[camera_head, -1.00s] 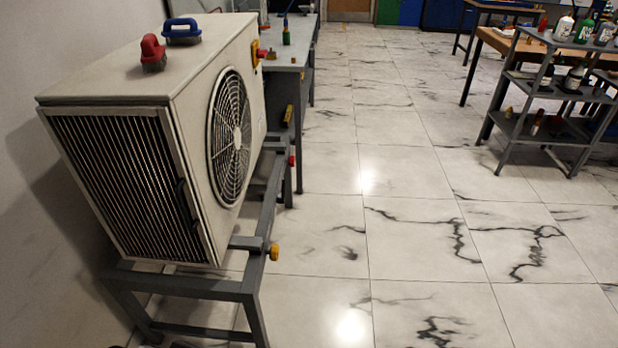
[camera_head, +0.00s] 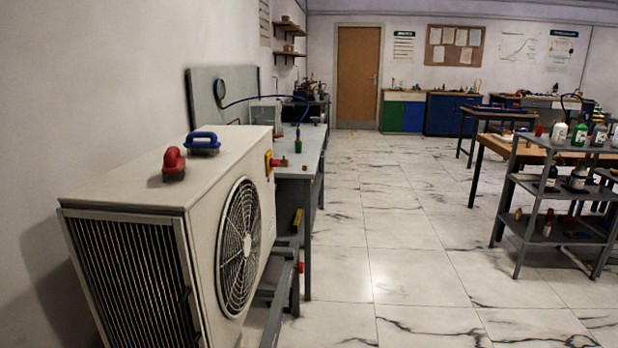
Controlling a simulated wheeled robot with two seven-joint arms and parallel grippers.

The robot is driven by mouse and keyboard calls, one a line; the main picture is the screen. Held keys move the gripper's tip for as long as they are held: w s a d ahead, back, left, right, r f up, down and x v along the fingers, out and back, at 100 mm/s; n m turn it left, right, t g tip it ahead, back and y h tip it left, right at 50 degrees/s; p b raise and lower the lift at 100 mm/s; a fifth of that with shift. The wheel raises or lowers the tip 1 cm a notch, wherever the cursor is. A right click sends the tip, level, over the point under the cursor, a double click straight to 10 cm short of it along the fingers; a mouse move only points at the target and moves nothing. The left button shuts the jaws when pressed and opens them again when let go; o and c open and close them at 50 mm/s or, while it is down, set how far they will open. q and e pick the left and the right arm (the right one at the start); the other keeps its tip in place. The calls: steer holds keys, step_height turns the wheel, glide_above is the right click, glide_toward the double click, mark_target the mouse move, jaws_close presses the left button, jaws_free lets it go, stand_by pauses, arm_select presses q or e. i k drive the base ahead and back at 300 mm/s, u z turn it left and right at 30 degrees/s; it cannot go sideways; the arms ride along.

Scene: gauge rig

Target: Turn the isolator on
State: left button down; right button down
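The isolator (camera_head: 269,163) is a small yellow plate with a red handle on the far right side of a beige fan unit (camera_head: 200,185). I see it nearly edge-on, so I cannot tell which way its handle is turned. Neither of my grippers is in view.
A red brush-like tool (camera_head: 174,161) and a blue one (camera_head: 203,142) lie on the unit. The unit stands on a grey frame (camera_head: 274,315). A workbench (camera_head: 312,146) stands behind it, a bottle cart (camera_head: 527,210) at right. The tiled floor between is clear.

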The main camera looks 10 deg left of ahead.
mark_target(276, 162)
steer(key=z, duration=0.7)
steer(key=i, duration=2.25)
steer(key=u, duration=2.65)
